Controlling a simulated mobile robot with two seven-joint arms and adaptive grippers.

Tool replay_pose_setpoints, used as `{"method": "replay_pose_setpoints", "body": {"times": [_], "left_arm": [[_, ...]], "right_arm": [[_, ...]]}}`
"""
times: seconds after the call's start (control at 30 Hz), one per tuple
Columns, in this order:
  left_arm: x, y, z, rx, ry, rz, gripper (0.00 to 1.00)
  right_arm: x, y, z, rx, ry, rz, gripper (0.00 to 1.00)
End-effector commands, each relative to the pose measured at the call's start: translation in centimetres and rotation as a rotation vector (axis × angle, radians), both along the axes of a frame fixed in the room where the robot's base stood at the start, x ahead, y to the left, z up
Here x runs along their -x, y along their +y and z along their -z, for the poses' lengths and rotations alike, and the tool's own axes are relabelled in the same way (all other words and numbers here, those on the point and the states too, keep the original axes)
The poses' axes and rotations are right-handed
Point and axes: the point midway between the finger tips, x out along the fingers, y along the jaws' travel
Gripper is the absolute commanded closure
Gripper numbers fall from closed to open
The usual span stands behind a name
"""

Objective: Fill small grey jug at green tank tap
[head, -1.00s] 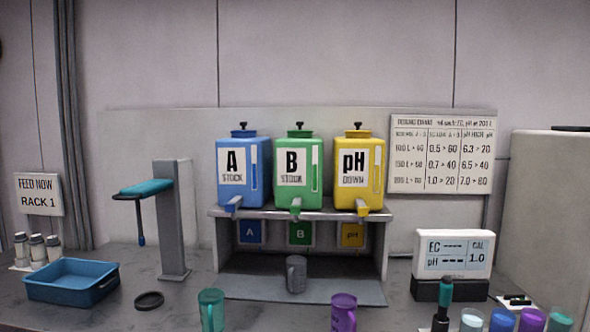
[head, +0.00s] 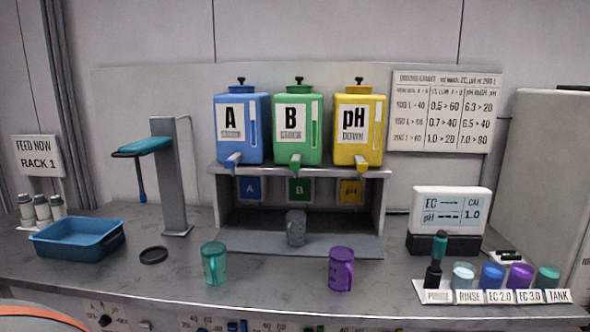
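The small grey jug (head: 296,228) stands upright in the grey stand's opening, below the green tank (head: 298,130) marked B STOCK. The green tank's tap (head: 296,162) sticks out over the shelf's front edge, above the jug. I cannot tell from this view whether the jug is exactly under the tap, or what is inside it. Neither of my grippers shows in the head view.
A blue tank (head: 242,130) and a yellow tank (head: 359,130) flank the green one. A teal jug (head: 214,263) and a purple jug (head: 341,269) stand in front. A blue tray (head: 78,238) is at left; a probe rack (head: 437,293) and meter (head: 450,212) are at right.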

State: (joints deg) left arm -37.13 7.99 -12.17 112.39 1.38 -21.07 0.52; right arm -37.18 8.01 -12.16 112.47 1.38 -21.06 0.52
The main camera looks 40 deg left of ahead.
Motion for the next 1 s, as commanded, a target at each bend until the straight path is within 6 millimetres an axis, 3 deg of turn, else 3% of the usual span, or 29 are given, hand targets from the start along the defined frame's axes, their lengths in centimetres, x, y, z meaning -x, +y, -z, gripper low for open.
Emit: {"method": "replay_pose_setpoints", "body": {"times": [0.17,0.4,0.43,1.0], "left_arm": [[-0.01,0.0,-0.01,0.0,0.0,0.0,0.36],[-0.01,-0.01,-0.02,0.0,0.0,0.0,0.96],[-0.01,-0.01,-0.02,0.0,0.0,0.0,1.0],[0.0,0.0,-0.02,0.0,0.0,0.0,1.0]], "right_arm": [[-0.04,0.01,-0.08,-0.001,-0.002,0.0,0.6],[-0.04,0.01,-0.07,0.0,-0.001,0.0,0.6],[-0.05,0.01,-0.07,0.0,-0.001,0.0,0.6],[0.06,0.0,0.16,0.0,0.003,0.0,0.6]]}}
